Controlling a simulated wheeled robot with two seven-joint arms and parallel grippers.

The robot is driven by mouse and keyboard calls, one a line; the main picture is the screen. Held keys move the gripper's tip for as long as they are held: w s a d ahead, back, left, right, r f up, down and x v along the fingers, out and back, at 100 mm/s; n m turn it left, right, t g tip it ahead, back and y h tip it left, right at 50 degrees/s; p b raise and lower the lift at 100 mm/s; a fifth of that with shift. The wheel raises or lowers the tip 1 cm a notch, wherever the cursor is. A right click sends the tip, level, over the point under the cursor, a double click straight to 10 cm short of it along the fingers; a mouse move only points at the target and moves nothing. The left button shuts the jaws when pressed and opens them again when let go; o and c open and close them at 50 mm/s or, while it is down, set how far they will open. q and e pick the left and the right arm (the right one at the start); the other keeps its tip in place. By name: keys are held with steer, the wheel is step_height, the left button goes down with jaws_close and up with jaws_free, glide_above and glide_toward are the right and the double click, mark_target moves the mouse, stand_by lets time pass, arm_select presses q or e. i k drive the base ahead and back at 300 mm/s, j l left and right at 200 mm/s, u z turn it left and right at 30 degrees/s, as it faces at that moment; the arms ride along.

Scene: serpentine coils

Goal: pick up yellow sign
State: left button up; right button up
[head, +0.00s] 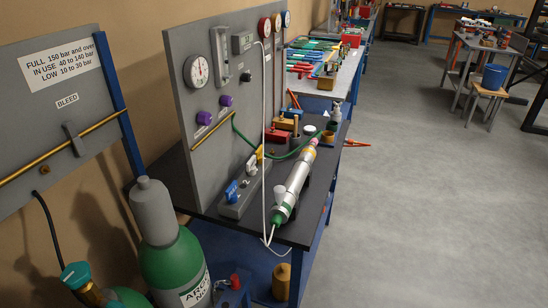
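I cannot make out a clear yellow sign in the head view. A white sign (63,61) with black text about bar pressures is on the grey board at the left. Neither my left nor my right gripper shows in this view.
A dark-topped bench (295,232) carries the gauge panel (222,124) and a silver tube (293,187) with a green end. A green gas cylinder (172,262) stands in the left foreground. Grey floor (415,200) to the right is open. A stool with a blue bucket (494,77) stands farther back.

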mark_target(259, 153)
steer(key=i+l, duration=0.2)
steer(key=l, duration=0.2)
steer(key=i+l+u, duration=0.15)
steer(key=l, duration=0.2)
steer(key=i+l, duration=0.2)
steer(key=l, duration=0.2)
steer(key=i+l+u, duration=0.15)
steer(key=l, duration=0.25)
steer(key=i+l, duration=0.15)
steer(key=l, duration=0.3)
steer(key=i+l+u, duration=0.15)
steer(key=l, duration=0.25)
steer(key=i+l, duration=0.15)
steer(key=l, duration=0.3)
steer(key=i+l+u, duration=0.15)
steer(key=l, duration=0.3)
